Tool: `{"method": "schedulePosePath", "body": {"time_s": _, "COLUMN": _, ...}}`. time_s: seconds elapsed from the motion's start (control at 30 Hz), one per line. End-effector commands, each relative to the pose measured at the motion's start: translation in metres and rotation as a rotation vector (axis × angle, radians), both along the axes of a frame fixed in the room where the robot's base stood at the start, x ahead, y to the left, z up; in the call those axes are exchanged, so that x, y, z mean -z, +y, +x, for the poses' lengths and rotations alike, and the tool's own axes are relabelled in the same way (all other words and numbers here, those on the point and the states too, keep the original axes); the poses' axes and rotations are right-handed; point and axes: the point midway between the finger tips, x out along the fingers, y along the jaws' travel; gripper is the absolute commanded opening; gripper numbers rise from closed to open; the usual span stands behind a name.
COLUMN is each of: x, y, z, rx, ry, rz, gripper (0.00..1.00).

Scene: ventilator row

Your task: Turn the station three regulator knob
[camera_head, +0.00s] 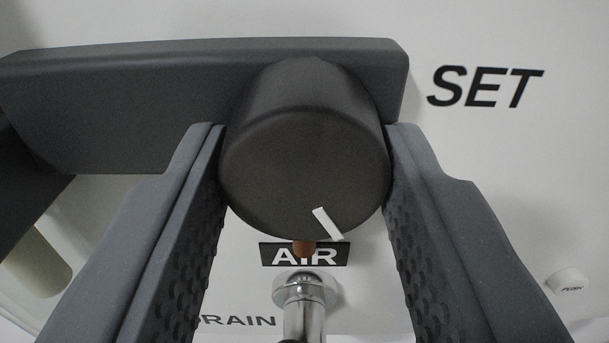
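The regulator knob (303,165) is a dark round knob with a white pointer mark near its lower right edge. It fills the middle of the view. The two fingers of my gripper (306,160) stand on either side of it, their tips at the knob's left and right sides. They appear to touch it on both sides, so the gripper looks shut on the knob. No station number is visible. The word SET is printed on the white panel (500,150) to the upper right of the knob.
A dark bar (110,105) runs across the upper left behind the left finger. Below the knob are an AIR label (333,256), a small brown piece and a metal fitting (304,300). DRAIN lettering shows lower left. A small white button (567,281) is at the lower right.

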Motion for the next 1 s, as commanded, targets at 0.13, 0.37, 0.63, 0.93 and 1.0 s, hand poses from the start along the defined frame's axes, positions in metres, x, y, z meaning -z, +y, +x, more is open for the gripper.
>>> {"method": "schedulePosePath", "body": {"time_s": 0.13, "x": 0.0007, "y": 0.0001, "z": 0.0001, "rx": 0.000, "ry": -0.001, "rz": -0.013, "gripper": 0.15}}
{"method": "schedulePosePath", "body": {"time_s": 0.37, "x": 0.0013, "y": 0.0001, "z": 0.0002, "rx": 0.000, "ry": -0.003, "rz": -0.101, "gripper": 0.15}}
{"method": "schedulePosePath", "body": {"time_s": 0.63, "x": -0.0010, "y": 0.0006, "z": 0.0000, "rx": -0.001, "ry": -0.002, "rz": -0.139, "gripper": 0.15}}
{"method": "schedulePosePath", "body": {"time_s": 0.93, "x": -0.0011, "y": 0.0006, "z": 0.0000, "rx": -0.001, "ry": -0.002, "rz": -0.138, "gripper": 0.59}}
{"method": "schedulePosePath", "body": {"time_s": 1.0, "x": -0.0009, "y": 0.0005, "z": 0.0000, "rx": -0.001, "ry": -0.001, "rz": -0.138, "gripper": 0.59}}
